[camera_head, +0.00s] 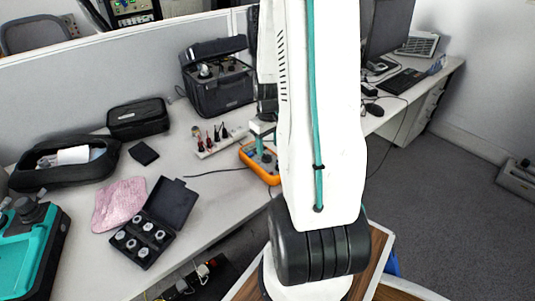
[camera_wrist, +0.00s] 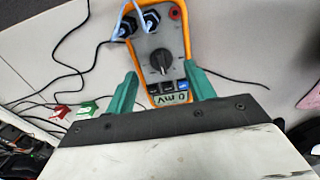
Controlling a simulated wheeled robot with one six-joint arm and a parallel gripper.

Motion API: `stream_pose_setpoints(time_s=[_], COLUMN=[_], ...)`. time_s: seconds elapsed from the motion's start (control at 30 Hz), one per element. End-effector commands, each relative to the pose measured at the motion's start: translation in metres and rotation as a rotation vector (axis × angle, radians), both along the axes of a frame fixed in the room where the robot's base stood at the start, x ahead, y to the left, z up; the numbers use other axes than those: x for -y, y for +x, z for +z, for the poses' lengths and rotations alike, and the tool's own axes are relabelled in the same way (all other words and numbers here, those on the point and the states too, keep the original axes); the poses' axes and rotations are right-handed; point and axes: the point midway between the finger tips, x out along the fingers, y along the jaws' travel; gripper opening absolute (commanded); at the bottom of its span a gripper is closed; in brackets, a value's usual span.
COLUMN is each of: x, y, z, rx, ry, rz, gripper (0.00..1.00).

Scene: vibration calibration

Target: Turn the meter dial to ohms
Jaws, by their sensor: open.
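The meter (camera_head: 272,178) is an orange-rimmed handheld unit lying on the table, partly hidden behind my arm in the head view. In the wrist view the meter (camera_wrist: 144,52) has a grey face with a dark round dial (camera_wrist: 161,61) in its middle. Its display (camera_wrist: 170,98) appears upside down and seems to read 0 mV. My gripper (camera_wrist: 160,68) is open and empty, with one teal finger to each side of the dial in the picture. I cannot tell how far above the meter the fingertips are. In the head view my gripper (camera_head: 260,143) is over the meter.
Probe leads plug into the meter's end with black connectors (camera_wrist: 150,20). A rack (camera_head: 222,142) with small red and black tools stands left of the meter. An open black case (camera_head: 133,245), pink cloth (camera_head: 119,204) and black bag (camera_head: 217,88) are also on the table.

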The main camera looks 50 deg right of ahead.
Motion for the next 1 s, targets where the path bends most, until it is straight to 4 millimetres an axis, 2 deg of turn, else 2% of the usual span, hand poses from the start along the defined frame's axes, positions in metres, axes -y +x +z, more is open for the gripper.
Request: stream_pose_setpoints(time_s=[0.1, 0.3, 0.63, 0.8, 1.0], x=[-0.001, -0.001, -0.001, -0.001, -0.001], y=[0.0, 0.0, 0.0, 0.0, 0.0], z=[-0.021, -0.041, -0.045, -0.045, -0.045], rx=[-0.003, -0.002, 0.0, 0.0, 0.0], ry=[0.004, 0.001, 0.0, 0.0, 0.0], rz=[0.0, 0.001, 0.0, 0.0, -0.006], gripper=[0.54, 0.54, 0.54, 0.1, 0.1])
